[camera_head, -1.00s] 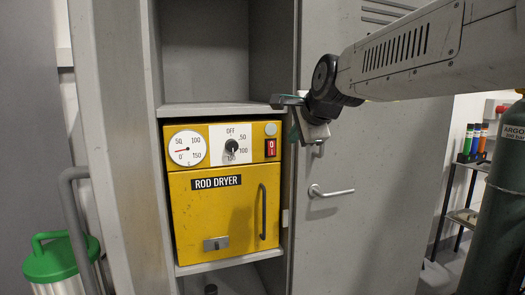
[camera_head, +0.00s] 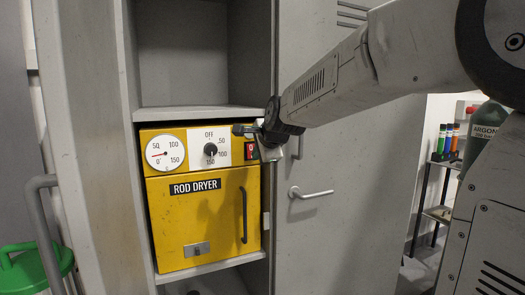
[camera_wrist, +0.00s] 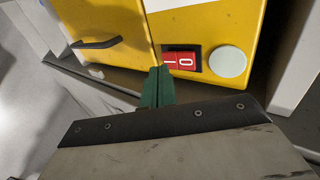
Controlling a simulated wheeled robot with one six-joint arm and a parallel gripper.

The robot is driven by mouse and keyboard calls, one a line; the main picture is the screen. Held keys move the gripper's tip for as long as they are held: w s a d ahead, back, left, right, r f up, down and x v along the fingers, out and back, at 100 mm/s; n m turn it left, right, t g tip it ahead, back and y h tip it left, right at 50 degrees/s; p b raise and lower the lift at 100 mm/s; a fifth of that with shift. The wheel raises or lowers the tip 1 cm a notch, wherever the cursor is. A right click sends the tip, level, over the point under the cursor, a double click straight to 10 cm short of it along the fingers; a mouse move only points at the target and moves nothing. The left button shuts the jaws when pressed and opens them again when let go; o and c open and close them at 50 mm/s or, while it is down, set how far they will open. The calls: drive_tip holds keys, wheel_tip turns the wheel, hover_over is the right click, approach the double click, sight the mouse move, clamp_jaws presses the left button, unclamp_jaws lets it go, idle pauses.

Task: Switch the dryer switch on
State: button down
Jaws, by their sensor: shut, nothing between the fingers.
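The yellow rod dryer (camera_head: 203,225) stands on a shelf in the open cabinet. Its red dryer switch (camera_head: 251,152), marked 0 at the top, is at the right of the panel. In the wrist view the switch (camera_wrist: 181,61) shows I and 0, the I end nearer my fingers. My gripper (camera_head: 240,129) is in front of the panel's upper right, just above the switch in the head view. Its green fingers (camera_wrist: 157,80) are shut and empty, with tips very near the switch's I end. I cannot tell whether they touch or which way the rocker is tilted.
A round pale lamp (camera_wrist: 228,62) sits beside the switch. The dial knob (camera_head: 210,150) and gauge (camera_head: 165,153) are left of it. The dryer door handle (camera_head: 243,215) sticks out below. The grey cabinet door (camera_head: 335,215) stands at the right.

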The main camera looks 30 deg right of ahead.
drive_tip(key=shift+w+f, duration=0.1)
drive_tip(key=shift+w, duration=0.7)
drive_tip(key=shift+w+d+f, duration=0.1)
drive_tip(key=shift+w, duration=0.05)
drive_tip(key=shift+r, duration=0.95)
